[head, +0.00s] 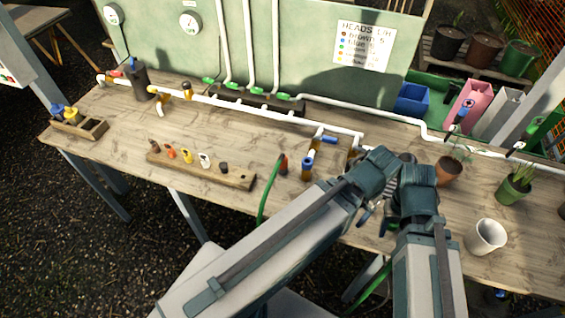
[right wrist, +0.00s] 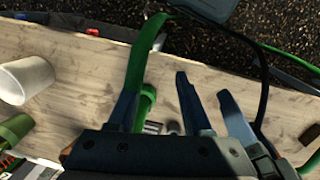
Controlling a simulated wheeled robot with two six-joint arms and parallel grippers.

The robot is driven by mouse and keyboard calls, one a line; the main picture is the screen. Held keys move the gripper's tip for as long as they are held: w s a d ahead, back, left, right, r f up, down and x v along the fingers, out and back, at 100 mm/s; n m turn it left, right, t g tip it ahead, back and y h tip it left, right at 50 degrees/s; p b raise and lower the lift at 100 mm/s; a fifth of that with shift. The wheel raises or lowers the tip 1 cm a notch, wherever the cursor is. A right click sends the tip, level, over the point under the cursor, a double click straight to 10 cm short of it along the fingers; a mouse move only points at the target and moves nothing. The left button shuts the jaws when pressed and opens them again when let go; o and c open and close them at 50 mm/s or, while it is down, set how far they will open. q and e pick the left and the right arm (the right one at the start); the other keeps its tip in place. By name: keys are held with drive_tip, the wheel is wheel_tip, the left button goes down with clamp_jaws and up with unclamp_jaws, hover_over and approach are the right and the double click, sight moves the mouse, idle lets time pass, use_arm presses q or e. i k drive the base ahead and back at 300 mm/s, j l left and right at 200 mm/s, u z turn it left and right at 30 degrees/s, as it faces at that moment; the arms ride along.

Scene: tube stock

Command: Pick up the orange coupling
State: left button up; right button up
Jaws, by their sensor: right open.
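A small orange-red piece (head: 283,164), which looks like the orange coupling, is on the table beside the top end of the green hose (head: 267,195) in the head view. Whether it is joined to the hose is too small to tell. I cannot make it out in the right wrist view. My right gripper (head: 376,212) is open, well to the right of that piece, at the table's front edge. Its fingers (right wrist: 171,95) show in the right wrist view with nothing clearly held. My left arm reaches in from the left; its jaws are hidden in the crowding at the wrists.
A wooden block (head: 236,181) with several small coloured heads lies left of the orange-red piece. White pipes (head: 270,113) run behind. A white cup (head: 486,237) and plant pots stand right.

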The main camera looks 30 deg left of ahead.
sight(284, 157)
drive_tip(key=u, duration=1.05)
